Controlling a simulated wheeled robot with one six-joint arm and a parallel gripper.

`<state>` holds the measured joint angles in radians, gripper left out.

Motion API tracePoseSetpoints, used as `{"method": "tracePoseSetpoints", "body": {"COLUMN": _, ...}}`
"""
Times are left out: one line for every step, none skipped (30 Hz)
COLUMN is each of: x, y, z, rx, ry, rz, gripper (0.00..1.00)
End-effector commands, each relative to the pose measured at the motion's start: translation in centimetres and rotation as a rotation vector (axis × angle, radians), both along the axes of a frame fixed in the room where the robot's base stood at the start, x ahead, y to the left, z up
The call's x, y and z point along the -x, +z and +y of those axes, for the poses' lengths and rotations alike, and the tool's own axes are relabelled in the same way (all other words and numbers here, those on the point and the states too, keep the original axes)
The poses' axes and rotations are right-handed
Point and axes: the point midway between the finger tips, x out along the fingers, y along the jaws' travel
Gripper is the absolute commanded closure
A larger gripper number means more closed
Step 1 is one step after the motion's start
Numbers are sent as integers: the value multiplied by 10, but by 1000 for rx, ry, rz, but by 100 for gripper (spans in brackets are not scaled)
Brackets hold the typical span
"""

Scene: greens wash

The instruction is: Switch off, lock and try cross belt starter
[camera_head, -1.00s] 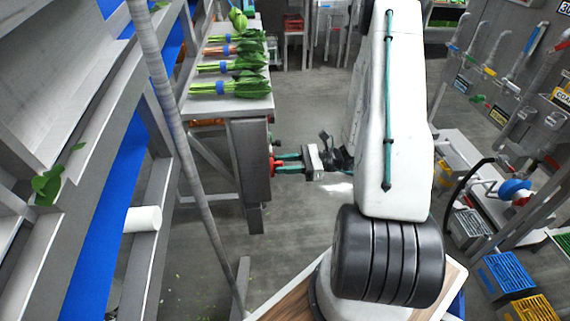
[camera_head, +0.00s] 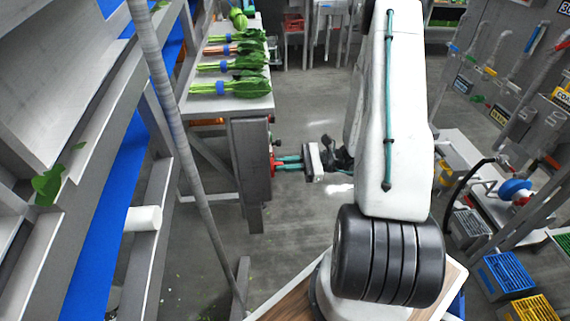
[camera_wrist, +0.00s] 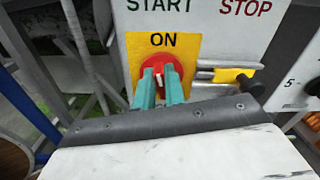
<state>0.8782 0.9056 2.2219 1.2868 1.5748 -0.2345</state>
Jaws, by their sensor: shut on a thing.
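The starter panel (camera_wrist: 208,40) fills the upper part of the wrist view, with START and STOP lettering and a yellow plate (camera_wrist: 183,50) marked ON. A red rotary switch (camera_wrist: 157,68) sits on the plate, its white mark close to upright, toward ON. My gripper (camera_wrist: 160,82) has its two teal fingers shut on the red switch, covering its lower part. In the head view my gripper (camera_head: 286,162) reaches left to the red switch (camera_head: 272,162) on the end of the bench. A yellow tag or padlock body (camera_wrist: 232,75) hangs on metal bars right of the switch.
Several bunches of greens (camera_head: 228,66) lie on the bench (camera_head: 235,104). A thin grey post (camera_head: 180,140) stands left of my arm. Crates (camera_head: 505,272) and a hose reel (camera_head: 514,189) are at the right. Grey floor is open beneath the gripper.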

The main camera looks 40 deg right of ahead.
Motion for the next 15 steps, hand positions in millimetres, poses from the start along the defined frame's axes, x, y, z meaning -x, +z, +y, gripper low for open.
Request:
{"method": "tracePoseSetpoints", "body": {"x": 1, "y": 0, "z": 0, "rx": 22, "ry": 0, "rz": -33, "gripper": 100}}
{"method": "tracePoseSetpoints", "body": {"x": 1, "y": 0, "z": 1, "rx": 38, "ry": 0, "rz": -56, "gripper": 100}}
{"method": "tracePoseSetpoints", "body": {"x": 1, "y": -1, "z": 1, "rx": 59, "ry": 0, "rz": -88, "gripper": 100}}
{"method": "tracePoseSetpoints", "body": {"x": 1, "y": -1, "z": 1, "rx": 76, "ry": 0, "rz": -112, "gripper": 100}}
{"method": "tracePoseSetpoints", "body": {"x": 2, "y": -1, "z": 1, "rx": 92, "ry": 0, "rz": -136, "gripper": 100}}
{"method": "tracePoseSetpoints", "body": {"x": 2, "y": -1, "z": 1, "rx": 113, "ry": 0, "rz": -167, "gripper": 100}}
{"method": "tracePoseSetpoints", "body": {"x": 2, "y": -1, "z": 1, "rx": 129, "ry": 0, "rz": -191, "gripper": 100}}
{"method": "tracePoseSetpoints", "body": {"x": 2, "y": -1, "z": 2, "rx": 145, "ry": 0, "rz": -215, "gripper": 100}}
{"method": "tracePoseSetpoints", "body": {"x": 3, "y": -2, "z": 2, "rx": 166, "ry": 0, "rz": -246, "gripper": 100}}
{"method": "tracePoseSetpoints", "body": {"x": 3, "y": -2, "z": 2, "rx": 182, "ry": 0, "rz": -269, "gripper": 100}}
{"method": "tracePoseSetpoints", "body": {"x": 3, "y": -2, "z": 2, "rx": 198, "ry": 0, "rz": -293, "gripper": 100}}
{"method": "tracePoseSetpoints", "body": {"x": 4, "y": -2, "z": 2, "rx": 219, "ry": 0, "rz": -324, "gripper": 100}}
{"method": "tracePoseSetpoints", "body": {"x": 4, "y": -2, "z": 2, "rx": 235, "ry": 0, "rz": -348, "gripper": 100}}
{"method": "tracePoseSetpoints", "body": {"x": 4, "y": -2, "z": 2, "rx": 251, "ry": 0, "rz": -372, "gripper": 100}}
{"method": "tracePoseSetpoints", "body": {"x": 4, "y": -3, "z": 3, "rx": 272, "ry": 0, "rz": -403, "gripper": 100}}
